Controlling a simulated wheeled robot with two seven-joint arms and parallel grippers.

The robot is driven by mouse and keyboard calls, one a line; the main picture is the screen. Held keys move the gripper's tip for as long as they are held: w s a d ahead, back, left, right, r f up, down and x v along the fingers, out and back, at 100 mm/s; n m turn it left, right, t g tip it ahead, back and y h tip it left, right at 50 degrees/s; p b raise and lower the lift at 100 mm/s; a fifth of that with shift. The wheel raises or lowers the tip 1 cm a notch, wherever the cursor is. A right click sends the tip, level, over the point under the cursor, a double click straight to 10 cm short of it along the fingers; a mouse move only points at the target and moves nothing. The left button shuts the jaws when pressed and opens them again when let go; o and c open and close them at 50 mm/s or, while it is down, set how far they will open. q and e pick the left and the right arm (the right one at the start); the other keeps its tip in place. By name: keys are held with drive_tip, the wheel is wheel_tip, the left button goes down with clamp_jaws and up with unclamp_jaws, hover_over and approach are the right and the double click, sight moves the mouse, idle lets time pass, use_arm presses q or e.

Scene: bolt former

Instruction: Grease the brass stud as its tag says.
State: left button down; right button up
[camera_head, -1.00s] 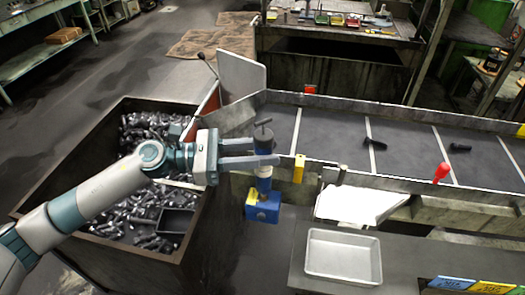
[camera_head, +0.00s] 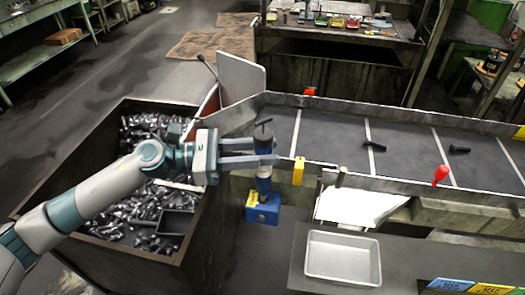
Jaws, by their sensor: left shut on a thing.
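The tag's writing is too small to read. My right gripper is not in view.
A dark bin of metal parts (camera_head: 125,245) stands under my left arm. A conveyor (camera_head: 410,150) with dark bolts (camera_head: 374,146) runs right, with a yellow piece (camera_head: 299,171) and a red knob (camera_head: 440,174) at its near edge. An empty metal tray (camera_head: 343,262) lies in front.

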sight(262, 133)
use_arm(q)
drive_tip(key=shift+f+b, duration=0.6)
drive_tip(key=shift+b, duration=0.1)
idle(0.6)
drive_tip(key=shift+r, duration=0.15)
idle(0.6)
drive_tip(key=shift+r+p, duration=0.3)
drive_tip(key=shift+r, duration=0.3)
drive_tip(key=shift+r+p, duration=1.55)
drive_tip(key=shift+r, duration=1)
drive_tip(key=shift+f, duration=0.1)
